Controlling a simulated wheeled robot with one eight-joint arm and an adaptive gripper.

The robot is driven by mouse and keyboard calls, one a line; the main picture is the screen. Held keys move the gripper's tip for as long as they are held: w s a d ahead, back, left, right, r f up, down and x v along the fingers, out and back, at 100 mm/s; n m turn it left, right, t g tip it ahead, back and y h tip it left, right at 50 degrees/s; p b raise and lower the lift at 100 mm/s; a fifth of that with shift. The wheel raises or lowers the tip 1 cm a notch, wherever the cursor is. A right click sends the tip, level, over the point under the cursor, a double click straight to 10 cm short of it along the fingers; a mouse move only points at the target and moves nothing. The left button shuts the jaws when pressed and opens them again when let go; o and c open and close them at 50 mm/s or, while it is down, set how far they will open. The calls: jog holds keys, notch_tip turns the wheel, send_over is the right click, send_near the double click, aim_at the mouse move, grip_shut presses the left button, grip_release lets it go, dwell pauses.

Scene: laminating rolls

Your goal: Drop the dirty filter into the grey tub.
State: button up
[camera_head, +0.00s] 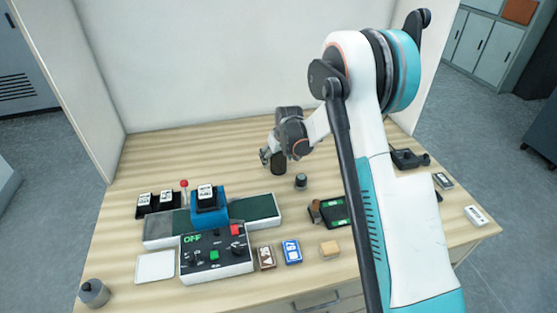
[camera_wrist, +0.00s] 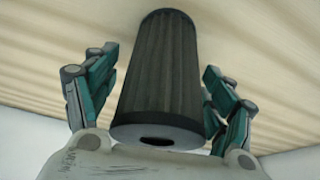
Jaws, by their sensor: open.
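A dark pleated cylindrical filter (camera_wrist: 158,75) with a grey end cap fills the middle of the wrist view. My gripper (camera_wrist: 160,95) is open, with its teal fingers on either side of the filter. A gap shows at the left finger; the right finger is close, and I cannot tell if it touches. In the head view my gripper (camera_head: 273,160) is over the back middle of the table, and the dark filter (camera_head: 279,166) is at its fingers.
A small dark cylinder with a grey top (camera_head: 301,181) stands just in front of my gripper. A control box (camera_head: 215,255), a blue block (camera_head: 208,211) and a white tray (camera_head: 155,267) are left. A grey round canister (camera_head: 93,292) stands at the front left corner. The back left table is clear.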

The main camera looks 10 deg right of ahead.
jog(key=c, duration=1.3)
jog(key=shift+o, duration=0.2)
